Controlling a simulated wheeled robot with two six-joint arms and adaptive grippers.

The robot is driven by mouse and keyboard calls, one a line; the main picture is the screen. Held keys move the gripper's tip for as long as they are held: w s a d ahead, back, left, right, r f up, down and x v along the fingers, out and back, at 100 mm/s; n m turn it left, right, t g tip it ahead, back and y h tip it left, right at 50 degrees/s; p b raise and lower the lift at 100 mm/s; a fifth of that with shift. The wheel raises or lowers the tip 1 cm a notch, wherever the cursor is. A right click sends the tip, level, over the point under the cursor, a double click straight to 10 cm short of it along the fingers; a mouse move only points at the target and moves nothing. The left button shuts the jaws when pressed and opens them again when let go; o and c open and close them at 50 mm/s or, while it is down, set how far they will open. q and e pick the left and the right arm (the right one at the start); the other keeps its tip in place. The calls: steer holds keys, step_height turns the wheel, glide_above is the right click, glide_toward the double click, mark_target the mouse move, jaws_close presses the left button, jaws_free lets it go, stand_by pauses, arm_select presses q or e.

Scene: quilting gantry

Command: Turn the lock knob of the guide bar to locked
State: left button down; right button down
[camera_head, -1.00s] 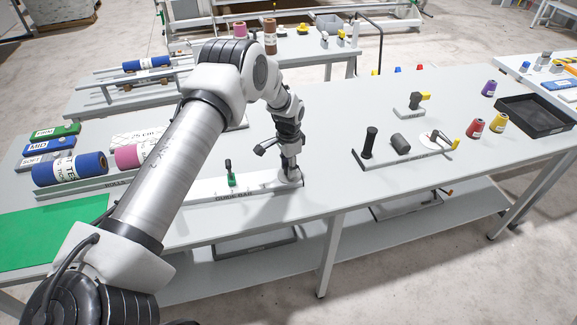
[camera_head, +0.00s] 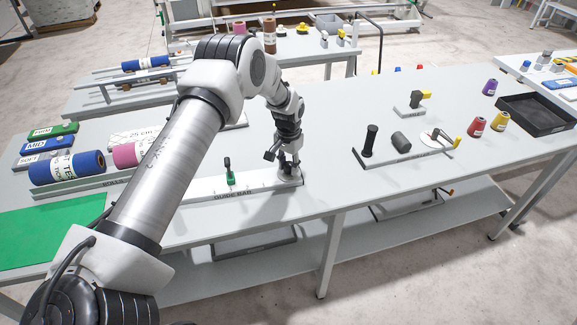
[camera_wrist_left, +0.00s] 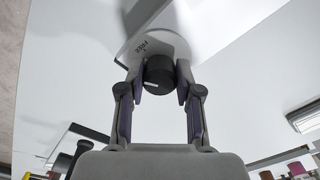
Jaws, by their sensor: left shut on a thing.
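The guide bar (camera_head: 255,184) is a long white strip on the table, with a green-based handle (camera_head: 229,171) standing on it. My left gripper (camera_head: 289,175) points down over the bar's right end. In the left wrist view the left gripper (camera_wrist_left: 160,85) has its two fingers on either side of the dark round lock knob (camera_wrist_left: 159,70) and is shut on it. The knob has a white mark on its side facing the camera. The word FREE shows on the white base beside the knob; no other label is readable there. My right gripper is not in view.
A grey stand with a black post (camera_head: 370,140) and a grey cylinder is to the right. Thread cones (camera_head: 476,126) and a black tray (camera_head: 538,118) lie further right. Blue (camera_head: 67,168) and pink rolls lie left. The table between bar and stand is clear.

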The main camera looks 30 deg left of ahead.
arm_select(q)
steer(key=n, duration=0.6)
steer(key=shift+s+d+f, duration=0.1)
steer(key=shift+f, duration=0.1)
steer(key=n, duration=0.6)
steer(key=shift+n, duration=0.3)
steer(key=c, duration=1.1)
jaws_free()
steer(key=o, duration=0.3)
steer(key=shift+f, duration=0.1)
steer(key=shift+w, duration=0.2)
